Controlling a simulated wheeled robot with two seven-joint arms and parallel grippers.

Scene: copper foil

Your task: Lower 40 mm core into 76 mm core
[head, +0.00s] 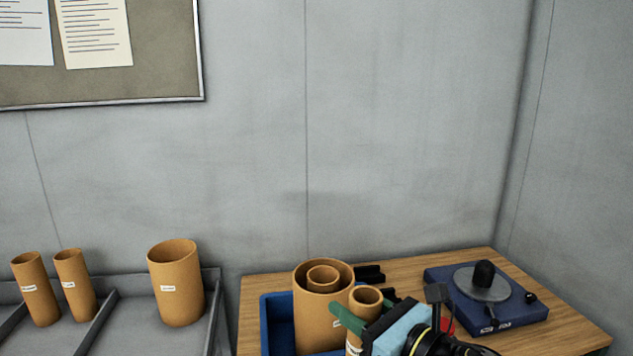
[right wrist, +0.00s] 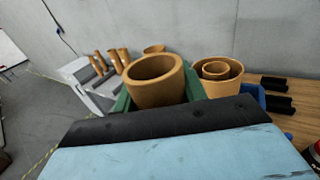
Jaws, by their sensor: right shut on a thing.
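My right gripper (head: 368,309) is shut on a narrow brown cardboard core (head: 366,294); its green fingers lie on either side of the core. The held core is upright, with its open top towards me in the right wrist view (right wrist: 155,92). A wide brown core (head: 310,325) stands upright in a blue bin, just left of the held core. Another narrow core (head: 323,274) is inside the wide one, its rim showing; both also show in the right wrist view. The labels are too small to read. My left gripper is not in view.
The blue bin (head: 276,322) sits on a wooden table (head: 560,320). Black blocks (head: 370,273) lie behind the cores. A blue device with a round plate (head: 487,290) stands at the right. A grey rack (head: 130,330) at the left holds two narrow cores and a wide one (head: 176,285).

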